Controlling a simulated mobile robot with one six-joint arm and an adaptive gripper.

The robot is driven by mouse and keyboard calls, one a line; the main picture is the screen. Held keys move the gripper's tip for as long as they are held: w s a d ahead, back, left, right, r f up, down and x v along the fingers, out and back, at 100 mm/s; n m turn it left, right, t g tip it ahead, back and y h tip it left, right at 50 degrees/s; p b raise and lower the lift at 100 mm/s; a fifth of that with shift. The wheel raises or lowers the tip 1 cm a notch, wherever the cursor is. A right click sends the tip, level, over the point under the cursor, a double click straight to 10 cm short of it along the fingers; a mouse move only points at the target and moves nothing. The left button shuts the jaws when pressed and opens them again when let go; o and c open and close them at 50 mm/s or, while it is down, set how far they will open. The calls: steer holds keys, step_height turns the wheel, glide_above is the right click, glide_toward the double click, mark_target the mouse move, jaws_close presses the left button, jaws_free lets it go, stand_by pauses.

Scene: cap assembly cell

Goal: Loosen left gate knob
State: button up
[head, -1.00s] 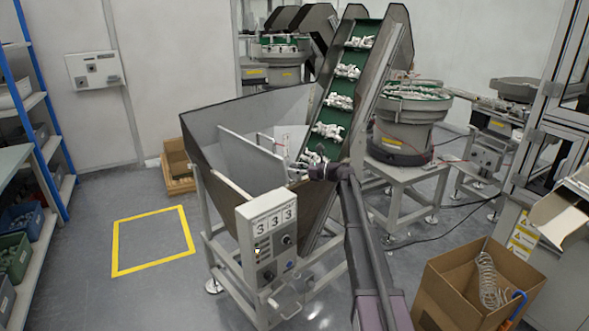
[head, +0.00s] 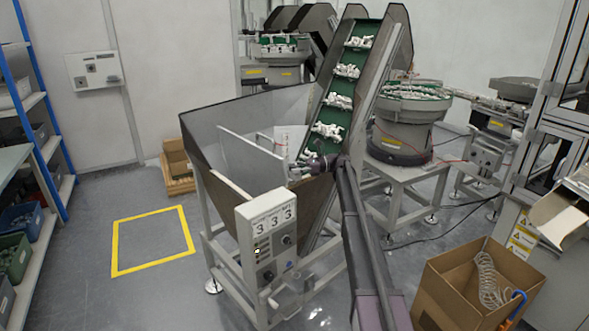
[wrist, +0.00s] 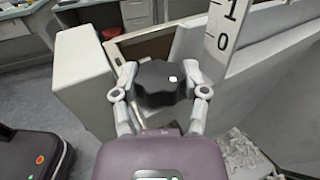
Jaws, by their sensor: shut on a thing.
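A black lobed knob (wrist: 160,88) with a small white mark sits between the two fingers of my gripper (wrist: 160,76) in the wrist view. The fingers press on it from the left and right, so my gripper is shut on it. In the head view, my wrist (head: 325,164) is over the hopper near the foot of the conveyor. The knob and fingertips cannot be made out there. A pale gate panel (head: 250,158) stands inside the hopper, left of my wrist. In the wrist view a white scale strip (wrist: 228,28) with numerals rises behind the knob, to the right.
The metal hopper (head: 213,135) surrounds the work area. A green cleated conveyor (head: 338,102) carrying white parts rises behind my wrist. A control box (head: 268,240) stands at the hopper's front. A cardboard box (head: 455,290) is at lower right. Open floor lies left.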

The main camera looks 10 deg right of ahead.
steer(key=shift+a+n+g+h, duration=0.15)
steer(key=shift+n+g+h, duration=0.15)
steer(key=shift+n+g, duration=1)
steer(key=shift+g, duration=0.4)
steer(key=o, duration=1.2)
steer(key=shift+a, duration=0.1)
steer(key=shift+c, duration=0.2)
steer(key=shift+m, duration=0.3)
steer(key=shift+s+d+m+t, duration=0.1)
steer(key=shift+d+m+t, duration=0.1)
steer(key=shift+m+t, duration=0.35)
steer(key=m+t, duration=0.1)
steer(key=t, duration=0.2)
steer(key=shift+m+t+h, duration=0.25)
steer(key=shift+m+t, duration=1.2)
steer(key=shift+t, duration=0.6)
steer(key=shift+m+t+h, duration=0.25)
steer(key=shift+m+t, duration=1.15)
steer(key=shift+t, duration=0.6)
